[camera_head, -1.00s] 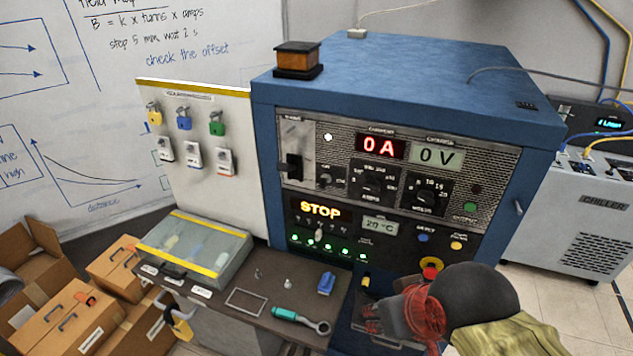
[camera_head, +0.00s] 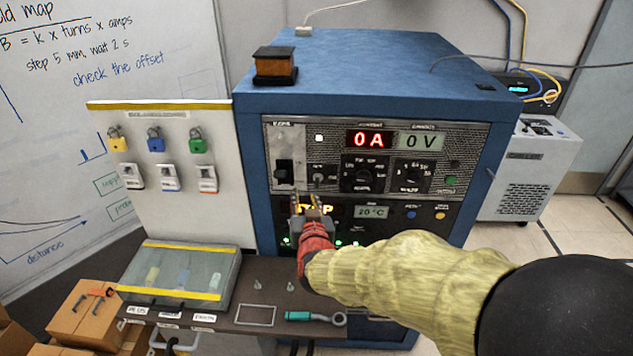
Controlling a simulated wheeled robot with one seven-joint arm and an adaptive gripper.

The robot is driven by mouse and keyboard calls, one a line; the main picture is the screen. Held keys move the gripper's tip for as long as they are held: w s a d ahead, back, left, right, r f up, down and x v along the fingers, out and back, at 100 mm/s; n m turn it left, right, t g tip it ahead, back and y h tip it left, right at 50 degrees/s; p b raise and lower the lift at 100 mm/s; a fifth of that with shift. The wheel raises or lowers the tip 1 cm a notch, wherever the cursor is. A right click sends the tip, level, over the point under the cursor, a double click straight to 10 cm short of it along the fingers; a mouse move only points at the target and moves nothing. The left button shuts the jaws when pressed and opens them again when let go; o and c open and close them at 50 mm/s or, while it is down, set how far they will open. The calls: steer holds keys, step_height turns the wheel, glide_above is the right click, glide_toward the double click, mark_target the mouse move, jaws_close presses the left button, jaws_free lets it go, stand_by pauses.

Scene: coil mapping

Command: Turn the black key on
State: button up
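The blue power cabinet (camera_head: 345,67) has a grey control panel with a lit 0 A display (camera_head: 369,139) and a 0 V display (camera_head: 421,141). A small black key-like switch (camera_head: 319,178) sits on the panel, below a white square light. It is too small to tell its exact angle. A larger black handle (camera_head: 285,172) is to its left, and two black dials are to its right. My gripper (camera_head: 307,199) is in front of the panel, just below the small switch, fingers pointing at the panel. Its fingertips look apart with nothing between them. It partly covers the STOP display.
A dark bench holds a lidded clear box (camera_head: 180,272), a teal-handled wrench (camera_head: 315,317) and small metal pieces. Padlocks and tags hang on the white board (camera_head: 115,215) at left. My arm hides the lower right of the cabinet and part of the bench.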

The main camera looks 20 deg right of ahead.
mark_target(317, 184)
steer(key=w+d+h, duration=0.1)
steer(key=w, duration=0.1)
steer(key=w+d+f+t+h, duration=0.1)
steer(key=w+d, duration=0.1)
steer(key=w, duration=0.1)
steer(key=w+d+f+m+h, duration=0.1)
steer(key=w+d+h, duration=0.1)
steer(key=w, duration=0.1)
steer(key=shift+d+t, duration=0.1)
steer(key=shift+t, duration=0.3)
steer(key=shift+c, duration=0.7)
jaws_close()
